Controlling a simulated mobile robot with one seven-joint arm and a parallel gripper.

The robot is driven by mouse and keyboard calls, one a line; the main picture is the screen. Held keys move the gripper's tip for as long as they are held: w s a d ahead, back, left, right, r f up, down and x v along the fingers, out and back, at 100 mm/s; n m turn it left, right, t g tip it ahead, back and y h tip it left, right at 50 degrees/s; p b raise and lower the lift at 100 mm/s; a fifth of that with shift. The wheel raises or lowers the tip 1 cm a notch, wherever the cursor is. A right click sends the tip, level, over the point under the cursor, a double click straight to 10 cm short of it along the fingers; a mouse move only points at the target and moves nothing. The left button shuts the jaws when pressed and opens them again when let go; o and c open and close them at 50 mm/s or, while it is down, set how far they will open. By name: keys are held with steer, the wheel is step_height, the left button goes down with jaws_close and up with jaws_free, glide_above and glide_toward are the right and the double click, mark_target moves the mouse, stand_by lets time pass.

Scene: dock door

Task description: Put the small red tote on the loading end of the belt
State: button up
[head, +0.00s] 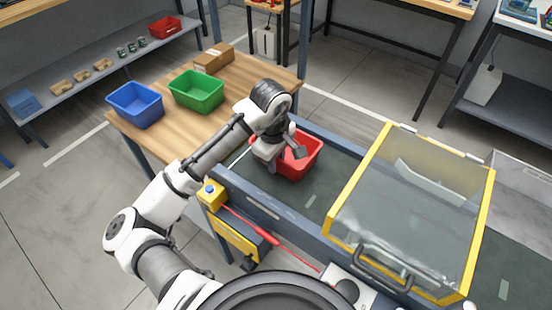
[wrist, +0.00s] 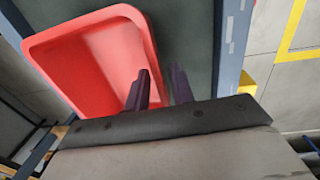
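A red tote (head: 308,165) sits upright on the dark belt (head: 340,178), at the belt's left end near the wooden table. It also shows in the wrist view (wrist: 85,62). My gripper (head: 284,160) is at the tote's near-left wall. In the wrist view my two fingers (wrist: 160,88) stand apart, one on the tote's inner side and one outside over the belt. The tote's wall lies between them, with a visible gap. Whether a finger touches the wall cannot be told.
A yellow-framed clear cover (head: 412,205) stands over the belt to the right. A wooden table (head: 235,85) holds a blue tote (head: 136,105), a green tote (head: 197,91) and a cardboard box (head: 214,58). Another red tote (head: 165,27) is on the back shelf. Belt between tote and cover is free.

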steer(key=shift+r, duration=0.1)
step_height(320, 180, up, 12)
steer(key=shift+s+a, duration=0.3)
steer(key=shift+s, duration=0.05)
steer(key=shift+r, duration=0.1)
